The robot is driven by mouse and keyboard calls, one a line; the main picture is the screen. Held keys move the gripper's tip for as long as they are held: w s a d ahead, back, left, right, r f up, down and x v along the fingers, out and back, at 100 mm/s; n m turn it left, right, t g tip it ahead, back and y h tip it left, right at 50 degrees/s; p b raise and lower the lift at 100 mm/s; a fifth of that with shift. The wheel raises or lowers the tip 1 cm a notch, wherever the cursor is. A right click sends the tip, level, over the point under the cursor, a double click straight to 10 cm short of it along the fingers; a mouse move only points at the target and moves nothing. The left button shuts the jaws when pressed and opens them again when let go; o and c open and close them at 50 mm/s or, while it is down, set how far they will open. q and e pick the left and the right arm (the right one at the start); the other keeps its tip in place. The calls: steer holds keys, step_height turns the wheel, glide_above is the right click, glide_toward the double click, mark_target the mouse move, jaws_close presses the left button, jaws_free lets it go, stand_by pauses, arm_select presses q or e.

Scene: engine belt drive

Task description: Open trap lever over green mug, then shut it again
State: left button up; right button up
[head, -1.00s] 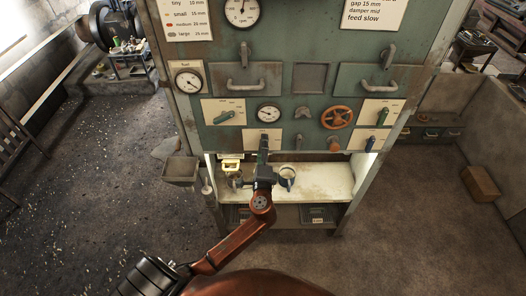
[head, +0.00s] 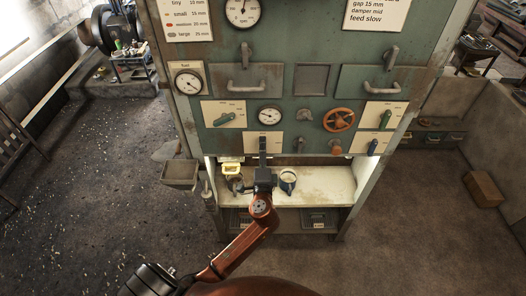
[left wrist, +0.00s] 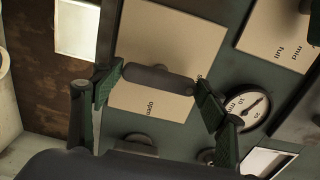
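My left gripper (head: 263,146) reaches up to the lower middle of the green panel. In the left wrist view its two fingers (left wrist: 157,95) are wide apart. In the head view the gripper hides most of this lever. A dark bluish mug (head: 288,182) with a pale inside stands on the shelf, right of the gripper. No clearly green mug shows. My right gripper is out of view.
A yellow-rimmed container (head: 232,169) stands on the pale shelf (head: 325,185), left of the gripper. An orange handwheel (head: 338,120), a gauge (head: 269,116), a green-handled lever (head: 227,119) and knobs surround the plate. A grey bin (head: 180,174) hangs at the left.

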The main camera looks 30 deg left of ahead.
arm_select(q)
steer(key=o, duration=0.4)
steer(key=shift+c, duration=0.2)
steer(key=shift+d, duration=0.1)
steer(key=v, duration=1.2)
